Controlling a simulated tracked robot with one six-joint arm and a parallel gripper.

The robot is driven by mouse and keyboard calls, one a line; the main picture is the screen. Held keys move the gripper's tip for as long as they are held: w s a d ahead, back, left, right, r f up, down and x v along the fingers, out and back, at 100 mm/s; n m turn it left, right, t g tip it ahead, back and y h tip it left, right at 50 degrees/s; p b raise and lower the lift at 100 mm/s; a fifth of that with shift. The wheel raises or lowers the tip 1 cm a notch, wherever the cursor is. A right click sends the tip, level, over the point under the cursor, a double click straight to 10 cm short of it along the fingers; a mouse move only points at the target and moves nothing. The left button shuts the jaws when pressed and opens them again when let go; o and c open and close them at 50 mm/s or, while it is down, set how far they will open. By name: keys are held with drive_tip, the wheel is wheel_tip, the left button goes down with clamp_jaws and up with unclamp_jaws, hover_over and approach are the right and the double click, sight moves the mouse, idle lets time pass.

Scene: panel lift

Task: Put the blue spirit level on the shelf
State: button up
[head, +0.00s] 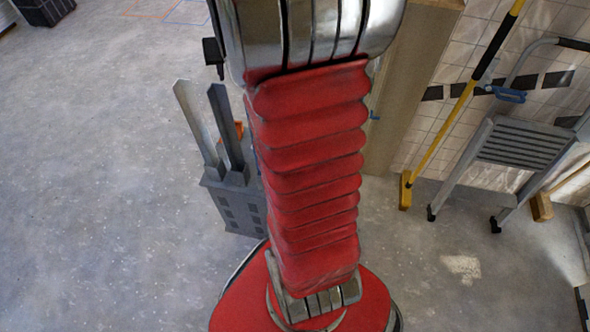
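The blue spirit level cannot be made out in the head view. No shelf can be clearly identified either. My red ribbed arm rises through the middle of the picture and hides what lies behind it. A sliver of blue (375,117) shows just right of my arm, too small to identify.

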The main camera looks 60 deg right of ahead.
drive_tip(key=a+r+n+t, duration=0.1)
drive_tip(key=a+r+n, duration=0.1)
drive_tip(key=a+r, duration=0.5)
drive_tip(key=s+a+r+n+y, duration=0.1)
drive_tip(key=s+a+n, duration=0.2)
drive_tip(key=s+a, duration=0.6)
drive_tip(key=s+a+r+n+y, duration=0.1)
drive_tip(key=s+a+n, duration=0.2)
drive_tip(key=s+a, duration=0.6)
drive_tip(key=a, duration=0.6)
drive_tip(key=shift+s+a+y, duration=0.15)
drive_tip(key=shift+a+y, duration=0.1)
drive_tip(key=shift+y, duration=0.15)
drive_tip(key=shift+c, duration=0.7)
drive_tip(key=shift+a, duration=0.1)
